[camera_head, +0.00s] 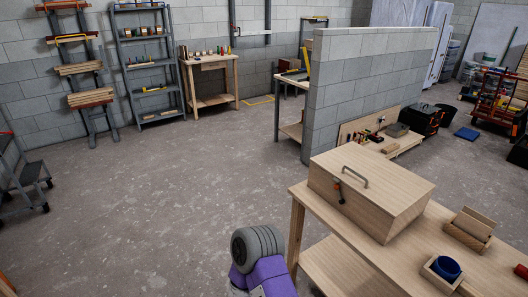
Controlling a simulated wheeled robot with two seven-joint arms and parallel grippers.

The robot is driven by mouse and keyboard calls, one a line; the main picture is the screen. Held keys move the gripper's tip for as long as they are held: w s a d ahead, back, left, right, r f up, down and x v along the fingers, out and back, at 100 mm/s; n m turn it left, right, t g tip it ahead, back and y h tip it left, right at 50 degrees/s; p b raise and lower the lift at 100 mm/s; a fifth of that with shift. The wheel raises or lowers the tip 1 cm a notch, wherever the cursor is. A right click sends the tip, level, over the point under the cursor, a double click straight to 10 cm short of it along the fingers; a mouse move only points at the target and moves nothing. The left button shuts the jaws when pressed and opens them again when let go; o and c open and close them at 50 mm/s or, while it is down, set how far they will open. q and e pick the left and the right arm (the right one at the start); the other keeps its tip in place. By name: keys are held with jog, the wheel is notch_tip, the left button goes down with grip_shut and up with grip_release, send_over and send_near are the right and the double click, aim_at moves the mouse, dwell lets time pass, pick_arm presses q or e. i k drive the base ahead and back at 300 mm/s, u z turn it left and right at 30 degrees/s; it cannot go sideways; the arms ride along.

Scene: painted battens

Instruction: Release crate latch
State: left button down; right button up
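The crate (365,205) is a closed, pale wooden box on the workbench at the right. A grey handle (352,176) is on its lid. The latch (338,190), a small dark fitting with an orange part, sits on the crate's left-facing side near the lid edge. It is too small to tell whether it is fastened. A purple and grey link of my own arm rises at the bottom middle, left of the workbench and apart from the crate. Neither gripper shows.
The wooden workbench (335,222) also holds a small box with a blue round item (446,267) and a wooden block holder (470,229) right of the crate. A grey block partition (365,75) stands behind. Open concrete floor (150,200) lies to the left.

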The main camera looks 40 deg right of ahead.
aim_at(337, 186)
jog(key=z, duration=0.9)
jog(key=i, duration=1.3)
jog(key=z, duration=1.6)
jog(key=i, duration=0.45)
jog(key=z, duration=0.2)
